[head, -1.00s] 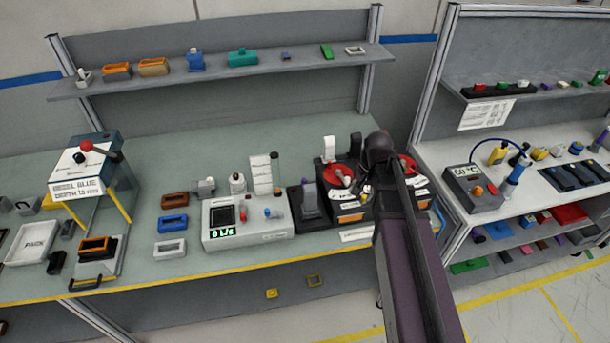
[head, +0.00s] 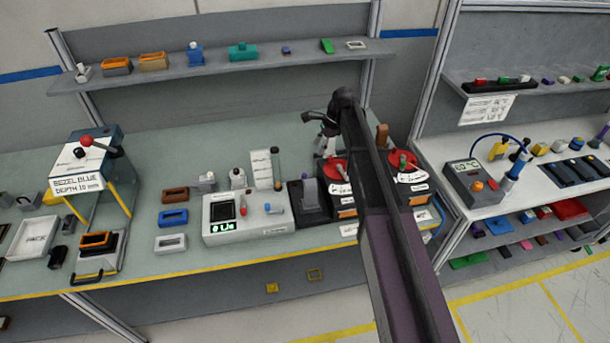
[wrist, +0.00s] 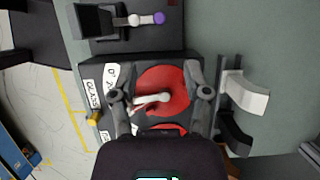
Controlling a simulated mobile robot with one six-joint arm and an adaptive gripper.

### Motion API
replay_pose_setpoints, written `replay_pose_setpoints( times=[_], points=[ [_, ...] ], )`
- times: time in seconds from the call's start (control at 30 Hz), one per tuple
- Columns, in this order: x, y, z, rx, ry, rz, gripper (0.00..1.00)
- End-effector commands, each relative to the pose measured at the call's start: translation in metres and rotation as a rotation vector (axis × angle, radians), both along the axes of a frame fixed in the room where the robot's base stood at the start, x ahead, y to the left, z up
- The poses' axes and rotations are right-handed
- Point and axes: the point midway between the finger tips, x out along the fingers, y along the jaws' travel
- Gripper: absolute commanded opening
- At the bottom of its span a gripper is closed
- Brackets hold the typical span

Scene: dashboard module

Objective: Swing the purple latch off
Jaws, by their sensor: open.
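A small purple knob (wrist: 159,18) shows at the top of the wrist view, on the end of a pale lever over a dark base. I take it for the purple latch. In the head view my gripper (head: 318,124) hangs above the bench beside the dark boxes.
A second red disc (head: 402,160) tops the dark box on the right. A white meter box (head: 245,220) stands left of the dark base. A white block (wrist: 245,92) lies right of the fingers. The bench has free room at the back left.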

Motion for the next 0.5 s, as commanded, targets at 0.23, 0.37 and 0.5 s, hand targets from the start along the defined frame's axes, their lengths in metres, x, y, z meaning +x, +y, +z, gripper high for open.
replay_pose_setpoints(
  times=[0.23, 0.37, 0.5],
  points=[
    [-0.0005, -0.0006, -0.0002, -0.001, -0.001, 0.002, 0.61],
    [-0.0005, -0.0003, -0.0019, -0.001, -0.001, 0.002, 0.61],
    [-0.001, 0.0009, -0.0064, -0.001, -0.001, 0.002, 0.61]
  ],
)
